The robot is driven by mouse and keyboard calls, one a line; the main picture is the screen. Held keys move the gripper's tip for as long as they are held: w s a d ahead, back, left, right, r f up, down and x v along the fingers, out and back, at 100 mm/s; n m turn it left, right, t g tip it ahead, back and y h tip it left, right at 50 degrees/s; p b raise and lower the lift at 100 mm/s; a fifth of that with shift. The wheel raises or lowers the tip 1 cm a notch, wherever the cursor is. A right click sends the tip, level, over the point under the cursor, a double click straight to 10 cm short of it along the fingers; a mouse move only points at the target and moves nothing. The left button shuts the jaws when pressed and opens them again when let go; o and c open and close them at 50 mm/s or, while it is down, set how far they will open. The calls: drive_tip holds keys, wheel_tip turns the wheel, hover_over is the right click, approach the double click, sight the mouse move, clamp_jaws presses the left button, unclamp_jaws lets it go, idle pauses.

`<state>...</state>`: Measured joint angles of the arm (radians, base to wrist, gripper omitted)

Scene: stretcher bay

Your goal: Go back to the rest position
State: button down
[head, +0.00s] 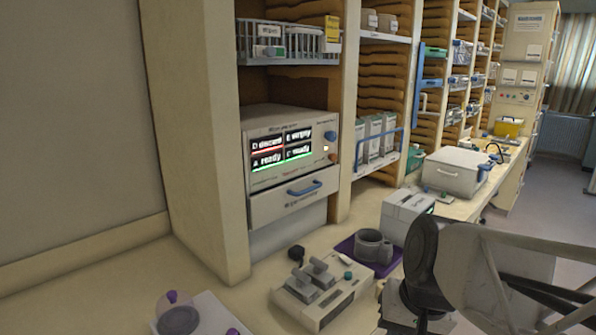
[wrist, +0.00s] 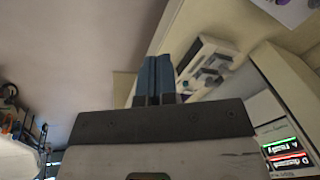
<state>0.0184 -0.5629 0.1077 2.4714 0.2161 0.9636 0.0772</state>
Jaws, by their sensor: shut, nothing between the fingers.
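My gripper (wrist: 155,66) shows in the wrist view with its two blue fingers side by side and closed, holding nothing. The fingers are not clearly visible there. In the wrist view, a white device with grey blocks (wrist: 208,66) appears just right of the fingertips. The same device (head: 322,291) sits on the counter in the head view, left of my arm.
A grey mug (head: 373,246) stands on a purple mat (head: 352,249) close to my arm. A white box (head: 405,212) is behind it. A cabinet with a lit screen (head: 283,148) and drawer (head: 293,201) stands at the back.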

drive_tip(key=shift+s+d+n+t+h, duration=0.15)
drive_tip(key=shift+s+d+n+h, duration=0.4)
drive_tip(key=shift+s+d, duration=0.3)
drive_tip(key=shift+s+d+n+t+h, duration=0.15)
drive_tip(key=shift+s+d+n+h, duration=0.45)
drive_tip(key=shift+s, duration=0.3)
